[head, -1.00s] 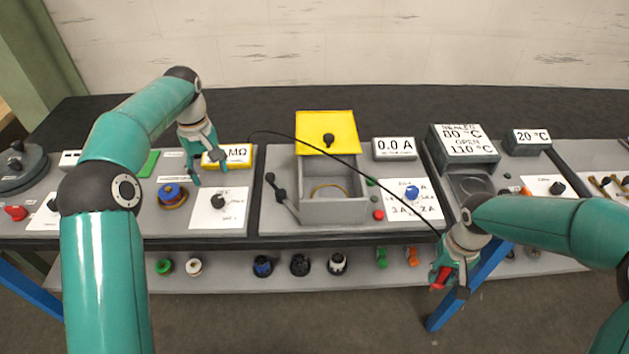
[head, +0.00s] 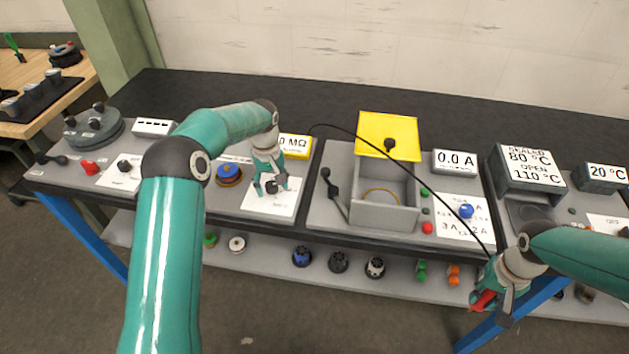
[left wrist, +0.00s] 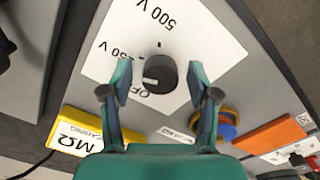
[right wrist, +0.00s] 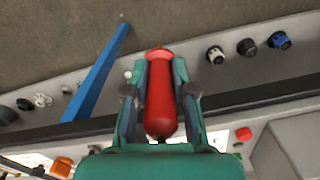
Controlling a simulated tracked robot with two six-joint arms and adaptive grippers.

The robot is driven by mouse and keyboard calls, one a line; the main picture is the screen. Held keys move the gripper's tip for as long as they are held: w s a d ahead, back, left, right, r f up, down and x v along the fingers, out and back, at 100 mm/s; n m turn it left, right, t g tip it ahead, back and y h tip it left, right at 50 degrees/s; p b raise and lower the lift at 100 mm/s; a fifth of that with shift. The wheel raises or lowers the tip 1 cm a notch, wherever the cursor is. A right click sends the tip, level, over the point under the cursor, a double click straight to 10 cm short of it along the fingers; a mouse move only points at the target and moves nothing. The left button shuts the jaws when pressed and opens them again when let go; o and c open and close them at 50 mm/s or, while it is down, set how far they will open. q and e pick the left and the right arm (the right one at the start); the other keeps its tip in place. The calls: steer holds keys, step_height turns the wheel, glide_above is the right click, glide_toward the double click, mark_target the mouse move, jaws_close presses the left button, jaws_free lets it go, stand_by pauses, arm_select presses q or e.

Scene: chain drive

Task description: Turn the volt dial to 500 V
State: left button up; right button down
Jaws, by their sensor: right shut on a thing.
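The volt dial is a black knob (left wrist: 157,74) on a white plate (left wrist: 98,68) marked OFF, 250 V and 500 V. Its white line seems to point to the OFF side of the plate. In the head view the plate (head: 283,206) lies under my left gripper (head: 272,186), which partly hides the knob. In the left wrist view my left gripper (left wrist: 161,75) is open, one finger each side of the knob, with small gaps. My right gripper (head: 497,304) is shut on a red probe (right wrist: 160,95), held off the bench's front edge; a black cable runs up from there.
A yellow MΩ display (head: 296,146) stands behind the dial plate. A blue knob (head: 229,173) is to its left. A grey box (head: 385,215) with a raised yellow lid (head: 388,132) and a black lever (head: 330,185) are to its right. Several knobs sit on the lower shelf.

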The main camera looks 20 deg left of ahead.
arm_select(q)
steer(key=c, duration=1)
steer(key=shift+c, duration=0.2)
steer(key=shift+m, duration=0.3)
steer(key=m+b, duration=0.1)
steer(key=m, duration=0.2)
steer(key=shift+w, duration=0.1)
steer(key=m, duration=0.3)
steer(key=shift+r+m, duration=0.1)
steer(key=shift+m, duration=0.2)
steer(key=m, duration=0.6)
steer(key=shift+a+m, duration=0.15)
steer(key=shift+m, duration=0.25)
steer(key=o, duration=1.2)
steer(key=shift+c, duration=0.2)
